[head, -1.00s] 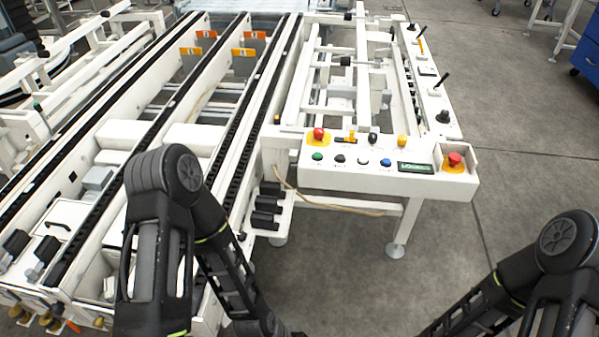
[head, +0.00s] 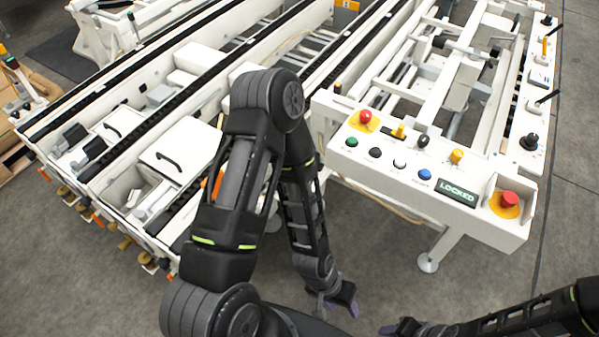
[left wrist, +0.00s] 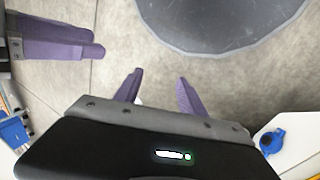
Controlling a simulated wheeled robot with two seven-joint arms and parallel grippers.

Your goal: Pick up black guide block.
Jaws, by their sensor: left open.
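No black guide block can be made out for certain. Small black blocks (head: 95,148) sit at the near left end of the white conveyor frame. The conveyor's side shelf, where dark blocks showed earlier, is mostly behind my left arm. My left gripper (head: 345,300) is low over the floor, in front of the machine and apart from it. In the left wrist view its purple fingers (left wrist: 158,85) are spread with nothing between them. My right gripper (head: 393,328) is at the bottom edge, and its purple fingers also show in the left wrist view (left wrist: 65,40); their gap is unclear.
A white control panel (head: 400,210) with coloured buttons, a LOCKED display (head: 457,190) and a red stop button (head: 509,199) juts out at right. Its leg (head: 440,248) stands on the floor. White conveyor rails (head: 150,70) fill the left. Grey floor (head: 400,285) below the panel is clear.

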